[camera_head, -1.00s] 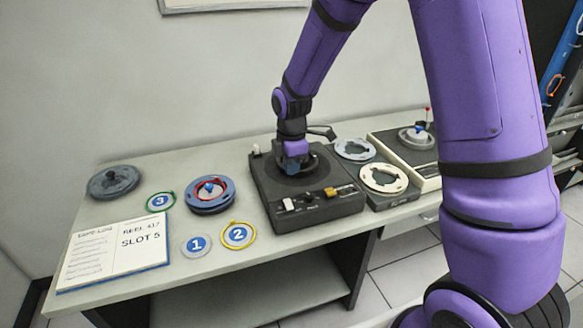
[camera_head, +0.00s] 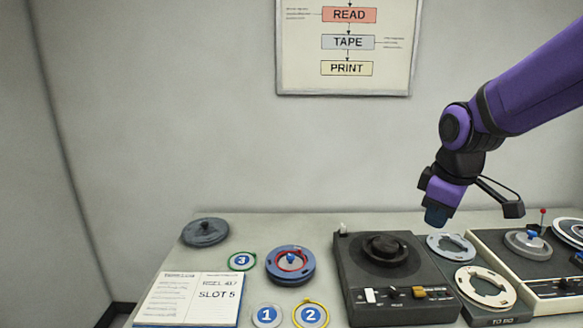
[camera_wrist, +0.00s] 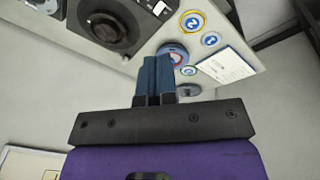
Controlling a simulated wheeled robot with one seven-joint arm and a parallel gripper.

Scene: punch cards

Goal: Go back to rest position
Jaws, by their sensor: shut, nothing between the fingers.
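My gripper (camera_head: 437,214) is shut and empty, held in the air above the right side of the dark tape machine. In the wrist view my gripper (camera_wrist: 155,62) shows its two blue fingers pressed together. The dark tape machine (camera_head: 363,292) stands on the table with a black hub on its round platter (camera_head: 385,250). A blue reel with a red ring (camera_head: 290,264) lies on the table to its left, apart from my gripper.
An open logbook (camera_head: 188,298) reading "REEL 417 SLOT 5" lies at the front left. Numbered discs and a grey reel (camera_head: 205,231) lie nearby. Pale rings (camera_head: 485,286) and a cream machine (camera_head: 515,262) are on the right. A framed chart (camera_head: 346,45) hangs on the wall.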

